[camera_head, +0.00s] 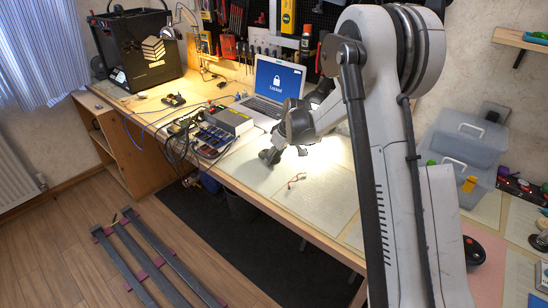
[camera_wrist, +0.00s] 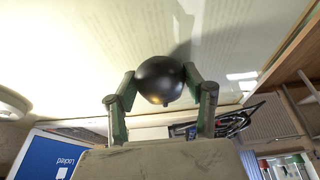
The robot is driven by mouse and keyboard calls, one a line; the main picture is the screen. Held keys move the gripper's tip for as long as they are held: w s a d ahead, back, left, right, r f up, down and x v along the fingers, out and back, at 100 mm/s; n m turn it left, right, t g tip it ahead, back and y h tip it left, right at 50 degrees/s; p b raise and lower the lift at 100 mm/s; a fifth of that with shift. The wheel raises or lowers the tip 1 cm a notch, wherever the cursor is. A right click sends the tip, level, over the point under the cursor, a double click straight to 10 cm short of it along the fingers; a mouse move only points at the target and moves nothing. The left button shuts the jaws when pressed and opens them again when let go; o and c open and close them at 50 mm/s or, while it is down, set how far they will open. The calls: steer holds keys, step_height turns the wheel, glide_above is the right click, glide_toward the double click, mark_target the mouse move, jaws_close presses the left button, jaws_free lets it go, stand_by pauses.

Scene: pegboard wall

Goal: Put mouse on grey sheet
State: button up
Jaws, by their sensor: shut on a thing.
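The mouse (camera_wrist: 160,82), dark and rounded, is between the two fingers of my gripper (camera_wrist: 159,78) in the wrist view. My gripper is shut on it, with a finger against each side. In the head view my gripper (camera_head: 286,153) is over the workbench, in front of the laptop; the mouse cannot be clearly told from the dark fingers there. Pale sheets with faint print lie on the bench, one in front of my gripper (camera_head: 322,198). Which of them is the grey sheet is hard to tell. A pale printed surface (camera_wrist: 110,35) also fills the upper wrist view.
The laptop (camera_head: 278,80) stands open behind my gripper. A grey box with cables (camera_head: 228,120) is to the left. A small red-wired item (camera_head: 296,178) lies on the sheet. Clear plastic bins (camera_head: 465,140) and a black-and-red item (camera_head: 473,251) are to the right.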

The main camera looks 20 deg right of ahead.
steer(key=shift+f, duration=0.15)
steer(key=o, duration=1.2)
